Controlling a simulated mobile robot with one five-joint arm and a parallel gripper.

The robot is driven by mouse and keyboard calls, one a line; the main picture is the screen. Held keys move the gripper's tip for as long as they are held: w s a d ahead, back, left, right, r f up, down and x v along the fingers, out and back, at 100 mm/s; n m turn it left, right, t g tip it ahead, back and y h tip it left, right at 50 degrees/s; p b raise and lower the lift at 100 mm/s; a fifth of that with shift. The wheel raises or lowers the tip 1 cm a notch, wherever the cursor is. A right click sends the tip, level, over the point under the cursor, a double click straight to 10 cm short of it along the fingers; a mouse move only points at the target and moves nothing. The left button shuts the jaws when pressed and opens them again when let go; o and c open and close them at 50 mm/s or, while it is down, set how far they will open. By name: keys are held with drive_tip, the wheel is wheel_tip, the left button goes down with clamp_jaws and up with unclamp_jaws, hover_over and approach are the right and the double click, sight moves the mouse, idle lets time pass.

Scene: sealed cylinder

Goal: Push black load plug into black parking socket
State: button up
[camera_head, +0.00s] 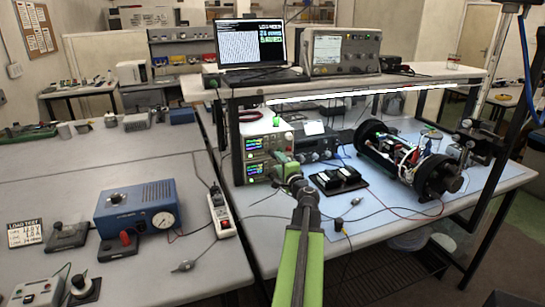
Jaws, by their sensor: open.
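A small dark block with an upright black piece (68,236) sits on the left bench, beside a black block with a red plug (118,244). I cannot tell surely which black part is the load plug and which is the parking socket. A small black plug-like piece (338,225) stands near the front edge of the right bench. My gripper (280,161) is at the end of my green arm, over the right bench in front of the stacked instruments. It is open, and its fingertips are small and hard to make out. It is apart from the black pieces on the left bench.
A blue box with a gauge (138,208) stands on the left bench, with a LOAD TEST card (27,233) left of it. A white power strip (221,210) lies near the bench gap.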

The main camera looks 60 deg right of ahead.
sight(275, 157)
drive_tip(key=x, duration=0.5)
drive_tip(key=shift+w+d, duration=0.15)
drive_tip(key=shift+d, duration=0.05)
drive_tip(key=shift+c, duration=0.3)
idle(0.4)
clamp_jaws()
idle(1.2)
drive_tip(key=shift+a, duration=0.15)
drive_tip(key=shift+v, duration=2.95)
